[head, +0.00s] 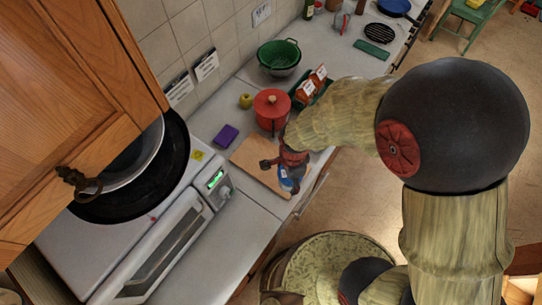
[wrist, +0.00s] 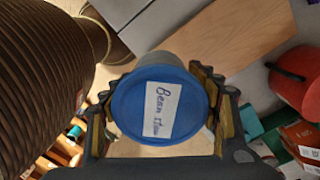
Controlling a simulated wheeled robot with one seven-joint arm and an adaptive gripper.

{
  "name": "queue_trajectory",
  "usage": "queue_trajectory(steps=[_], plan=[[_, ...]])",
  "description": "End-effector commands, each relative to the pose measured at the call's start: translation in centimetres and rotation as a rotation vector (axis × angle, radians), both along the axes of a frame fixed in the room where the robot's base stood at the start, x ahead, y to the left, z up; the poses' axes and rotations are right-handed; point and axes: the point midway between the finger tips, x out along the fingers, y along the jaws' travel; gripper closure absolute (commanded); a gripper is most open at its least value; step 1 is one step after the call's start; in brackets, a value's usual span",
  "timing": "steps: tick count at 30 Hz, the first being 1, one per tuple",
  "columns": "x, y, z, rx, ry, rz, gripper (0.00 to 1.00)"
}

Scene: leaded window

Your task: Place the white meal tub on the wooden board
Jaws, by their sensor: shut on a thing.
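My gripper (wrist: 160,98) is shut on a round tub with a blue lid (wrist: 182,108), one finger on each side. The lid has a white label that reads "Bean stew". Only a little of the tub's pale side shows past the lid. In the head view my gripper (head: 284,162) and the tub (head: 288,180) are near the right edge of the wooden board (head: 252,163). The board also shows at the top of the wrist view (wrist: 230,32), beyond the tub. Whether the tub touches the board cannot be told.
A red pot (head: 271,106) stands just behind the board. A purple box (head: 225,135) and a yellow apple-like thing (head: 246,101) are to its left. A green colander (head: 279,56) and a tray with orange cartons (head: 311,86) are farther back. The visible left part of the board is bare.

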Motion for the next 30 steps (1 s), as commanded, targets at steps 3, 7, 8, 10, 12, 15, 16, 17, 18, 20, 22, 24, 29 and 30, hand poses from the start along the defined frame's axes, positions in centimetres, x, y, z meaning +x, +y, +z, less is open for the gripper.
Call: queue_trajectory(steps=[3,7,8,10,12,15,16,17,18,20,22,24,29,30], plan=[[2.2,1.0,-1.0,0.000,0.000,0.000,0.80],[4.4,2.0,-2.1,0.000,0.000,0.000,0.80],[5.0,2.3,-2.4,0.000,0.000,0.000,0.80],[6.2,2.8,-2.9,0.000,0.000,0.000,0.80],[7.1,3.3,-3.8,-0.001,0.002,0.000,0.80],[8.2,3.8,-5.5,-0.001,0.002,0.001,0.80],[8.6,3.9,-5.9,-0.001,0.003,0.001,0.80],[8.9,4.1,-6.3,0.000,0.001,0.001,0.80],[9.3,4.3,-6.8,0.000,0.001,0.001,0.80],[9.8,4.5,-7.4,0.000,-0.001,0.001,0.80],[10.3,4.8,-8.0,0.000,-0.001,0.001,0.80],[10.6,4.9,-8.3,0.001,-0.002,0.001,0.80],[10.9,5.1,-8.8,0.001,-0.002,0.001,0.80],[11.1,5.2,-9.1,0.000,-0.001,0.001,0.80]])
